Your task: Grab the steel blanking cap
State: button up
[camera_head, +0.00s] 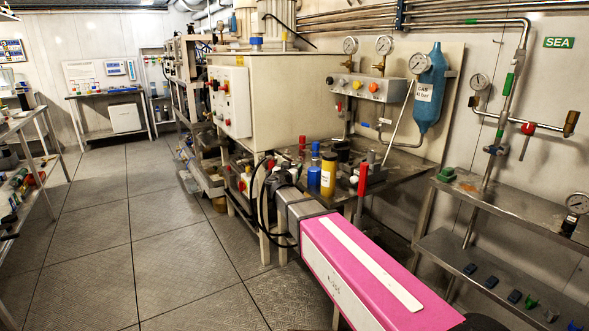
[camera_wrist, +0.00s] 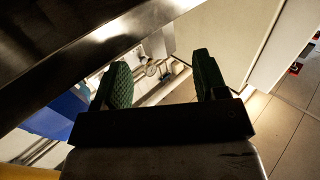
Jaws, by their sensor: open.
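I cannot pick out the steel blanking cap with certainty in either view. My gripper (camera_wrist: 160,75) shows in the wrist view with its two green ridged fingers apart and no object clearly held between them. A small pale round shape (camera_wrist: 151,69) shows beyond the fingers, too small and dark to name. In the head view my pink arm reaches from the lower right toward the front edge of the steel bench (camera_head: 405,166). The gripper's fingers are not clear there among the black cables.
A blue bottle (camera_head: 314,175), a yellow container (camera_head: 328,176) and a red-handled valve (camera_head: 362,180) stand on the bench near my arm. A cream cabinet (camera_head: 285,95) rises behind. A steel shelf (camera_head: 520,208) stands at right. The tiled floor at left is open.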

aim_at(294, 163)
jog(key=x, duration=0.5)
jog(key=shift+s, duration=0.1)
jog(key=c, duration=1)
jog(key=shift+c, duration=0.2)
jog(key=shift+r, duration=0.15)
